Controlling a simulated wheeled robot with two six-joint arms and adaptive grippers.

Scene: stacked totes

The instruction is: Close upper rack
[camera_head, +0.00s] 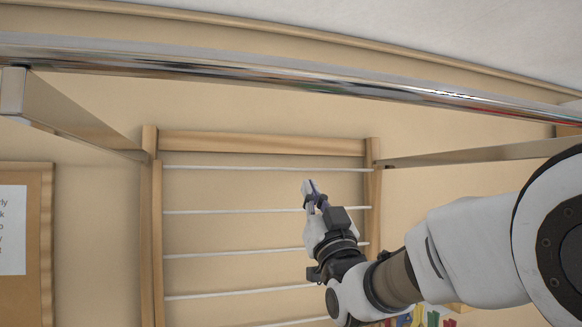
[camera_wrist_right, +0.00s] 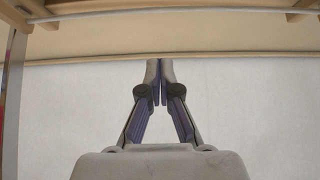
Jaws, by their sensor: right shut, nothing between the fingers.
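The rack on the wall has a wooden frame (camera_head: 262,144) with several white rods across it. Two flat metal side arms, the left one (camera_head: 75,115) and the right one (camera_head: 478,153), reach from the frame's upper part toward a shiny metal bar (camera_head: 290,80) across the top of the head view. The bar stands away from the frame. My right gripper (camera_head: 309,188) is shut and empty, pointing up in front of the upper rods, below the bar and apart from it in the picture. In the right wrist view its fingertips (camera_wrist_right: 160,64) meet. My left gripper is not in view.
A board with a white paper (camera_head: 12,230) hangs at the left. Small coloured pegs (camera_head: 432,319) show at the bottom right. The wrist view shows a white rod (camera_wrist_right: 200,14) and wooden parts above a pale surface (camera_wrist_right: 260,110). The space left of my gripper looks clear.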

